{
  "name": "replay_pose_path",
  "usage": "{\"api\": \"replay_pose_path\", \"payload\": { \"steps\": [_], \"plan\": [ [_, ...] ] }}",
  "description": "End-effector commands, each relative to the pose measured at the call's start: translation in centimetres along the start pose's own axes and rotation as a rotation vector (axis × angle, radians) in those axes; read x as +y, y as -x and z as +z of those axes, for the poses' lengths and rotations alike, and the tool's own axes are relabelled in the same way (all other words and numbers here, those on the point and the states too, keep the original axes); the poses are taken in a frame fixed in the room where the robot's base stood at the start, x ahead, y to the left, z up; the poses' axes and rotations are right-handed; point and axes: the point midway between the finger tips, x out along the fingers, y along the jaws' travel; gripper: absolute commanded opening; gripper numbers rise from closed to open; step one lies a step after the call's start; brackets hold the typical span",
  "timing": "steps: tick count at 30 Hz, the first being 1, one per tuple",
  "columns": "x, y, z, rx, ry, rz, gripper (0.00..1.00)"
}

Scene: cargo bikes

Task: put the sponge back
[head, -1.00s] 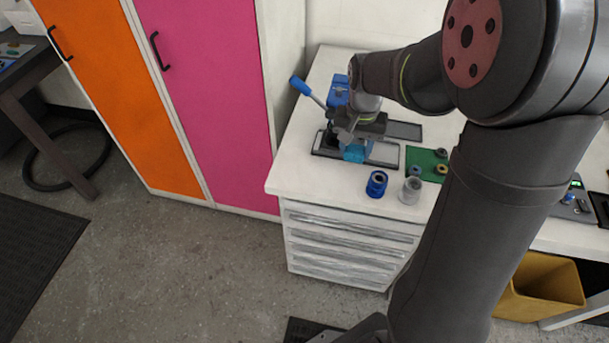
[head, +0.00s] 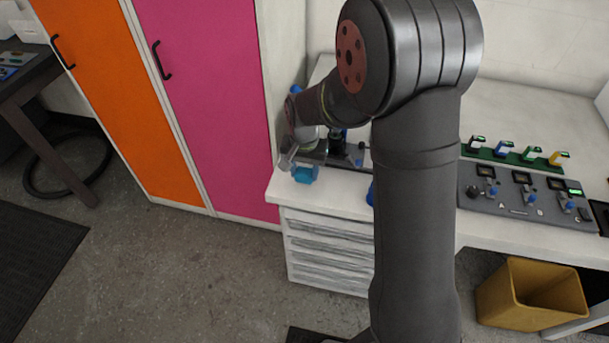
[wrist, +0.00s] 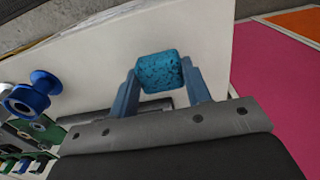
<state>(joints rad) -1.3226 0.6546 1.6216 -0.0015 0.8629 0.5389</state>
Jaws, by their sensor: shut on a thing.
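The sponge is a small teal-blue speckled block (wrist: 160,72). In the wrist view it sits between the two fingertips of my gripper (wrist: 163,84), which is shut on it. In the head view the sponge (head: 305,174) shows below my gripper (head: 306,164), over the left front part of the white worktop (head: 285,188). I cannot tell exactly how high above the worktop it is. A dark tray (head: 352,158) lies to the right of the gripper and is partly hidden by my arm.
A blue spool (wrist: 33,92) stands on the worktop. A pink cabinet (head: 205,100) stands close on the left. A grey control panel (head: 520,195) and a green rack (head: 510,153) with several coloured items are on the right. A yellow bin (head: 530,293) is on the floor.

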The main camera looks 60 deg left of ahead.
Motion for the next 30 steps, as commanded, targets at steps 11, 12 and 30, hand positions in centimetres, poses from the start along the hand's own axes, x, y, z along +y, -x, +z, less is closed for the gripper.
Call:
{"api": "replay_pose_path", "payload": {
  "steps": [11,12,30],
  "plan": [
    [0.1,-2.3,0.0,0.0,0.0,0.0,0.08],
    [0.1,-2.4,0.0,0.0,0.0,0.0,0.08],
    [0.0,-2.1,0.0,0.001,0.0,0.0,0.66]
  ]
}}
